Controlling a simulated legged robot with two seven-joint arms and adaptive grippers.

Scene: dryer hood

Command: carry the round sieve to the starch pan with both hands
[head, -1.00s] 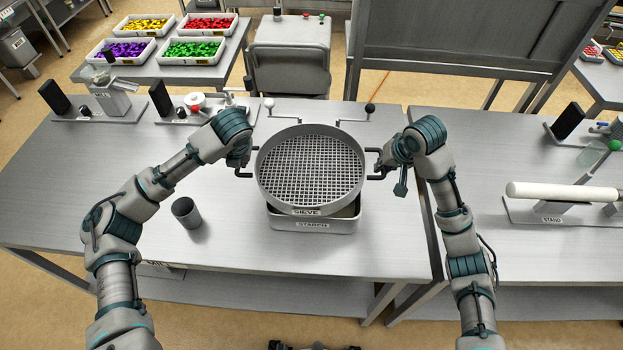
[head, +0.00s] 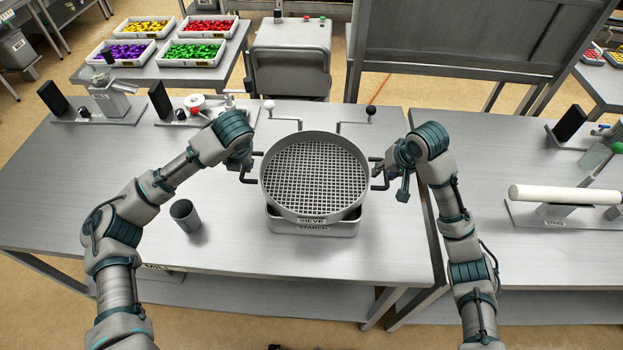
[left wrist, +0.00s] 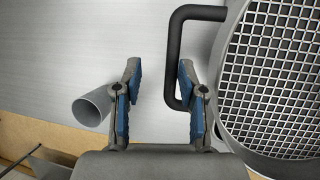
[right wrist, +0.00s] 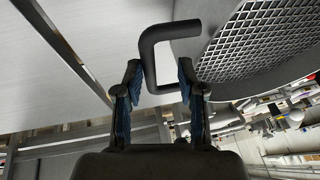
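The round grey sieve (head: 312,219) with a mesh floor is over the rectangular starch pan (head: 313,230) and seems to rest on it; the contact is hidden. The sieve has a black handle on each side. My left gripper (head: 247,163) is at the left handle (left wrist: 171,60); in the left wrist view its fingers are apart, with the handle's bar between them, nearer the right finger. My right gripper (head: 377,167) is at the right handle (right wrist: 148,65); its fingers are apart around the bar. Neither gripper visibly clamps its handle.
A grey cup (head: 186,215) stands on the table left of the pan. Two thin rods with a white knob (head: 269,104) and a black knob (head: 370,110) are behind the sieve. A white roller (head: 563,195) lies on a stand at right. The front table (head: 110,215) has bare room at left.

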